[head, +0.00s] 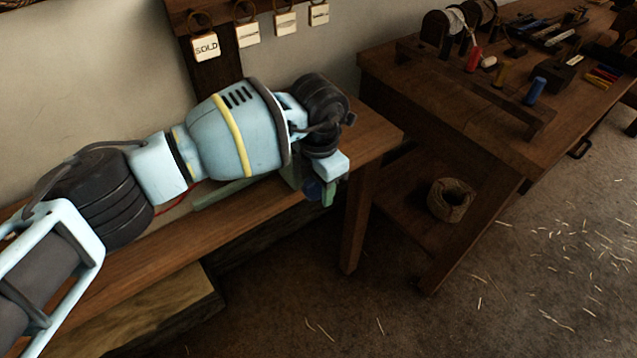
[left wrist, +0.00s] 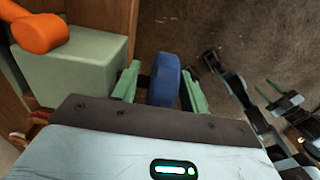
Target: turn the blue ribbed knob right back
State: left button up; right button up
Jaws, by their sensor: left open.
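The blue knob (left wrist: 164,80) shows in the left wrist view between the two green fingers of my left gripper (left wrist: 158,88). The fingers stand apart on either side of it, with a visible gap at least on the left. In the head view, the knob (head: 312,189) is a small dark blue patch beside a green fingertip of my left gripper (head: 321,192), mostly hidden by my wrist. My right gripper (left wrist: 269,92) seems to show small at the right of the left wrist view; its opening is unclear.
A pale green box (left wrist: 75,72) with an orange handle (left wrist: 36,30) is left of the knob in the left wrist view.

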pick_arm(q)
grip_shut()
jog(key=shift+t+h+p, duration=0.75)
jog(key=shift+t+h, duration=0.15)
jog(key=shift+h, duration=0.3)
jog(key=shift+t+h, duration=0.7)
jog(key=shift+h, duration=0.4)
jog(key=shift+t+h, duration=0.4)
jog(key=shift+h, duration=0.1)
